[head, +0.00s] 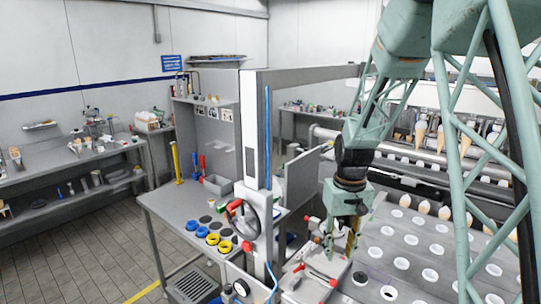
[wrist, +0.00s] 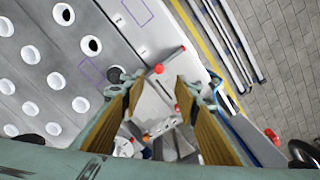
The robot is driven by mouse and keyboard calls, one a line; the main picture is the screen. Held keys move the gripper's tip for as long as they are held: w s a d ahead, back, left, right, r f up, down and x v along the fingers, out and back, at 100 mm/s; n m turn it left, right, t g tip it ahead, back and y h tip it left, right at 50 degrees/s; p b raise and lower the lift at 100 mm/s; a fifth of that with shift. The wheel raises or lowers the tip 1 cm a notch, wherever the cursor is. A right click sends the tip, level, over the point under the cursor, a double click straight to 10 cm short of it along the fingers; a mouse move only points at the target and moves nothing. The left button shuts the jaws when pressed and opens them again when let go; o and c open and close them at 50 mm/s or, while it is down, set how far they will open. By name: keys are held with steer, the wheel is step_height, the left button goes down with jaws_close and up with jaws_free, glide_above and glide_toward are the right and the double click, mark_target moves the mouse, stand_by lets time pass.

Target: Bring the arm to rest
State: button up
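My green arm (head: 460,110) reaches in from the upper right of the head view, and its wrist hangs down. My gripper (head: 340,246) points down above a grey fixture with red knobs (head: 312,284), beside the perforated plate. In the wrist view, my gripper (wrist: 158,92) has its two wood-coloured fingers wide apart, with nothing held between them. The fixture (wrist: 160,100) shows below through the gap. How high the fingers are above it is hard to tell.
A perforated plate with rows of white-rimmed holes (head: 387,257) lies right of the gripper. Upright cones (head: 421,132) stand in the machine behind. A grey post (head: 257,130) and a side table with yellow and blue rings (head: 175,211) stand left. Open tiled floor (head: 95,235) lies further left.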

steer(key=s+a+r+t+b, duration=0.15)
steer(key=s+r+b, duration=0.35)
steer(key=s+r, duration=1.15)
steer(key=s+m+t+b, duration=0.1)
steer(key=s+b, duration=0.4)
steer(key=s, duration=1.9)
steer(key=shift+s+a+f+t, duration=0.2)
steer(key=shift+s+f+t, duration=0.15)
steer(key=shift+t, duration=0.3)
steer(key=shift+c, duration=0.5)
stand_by(0.5)
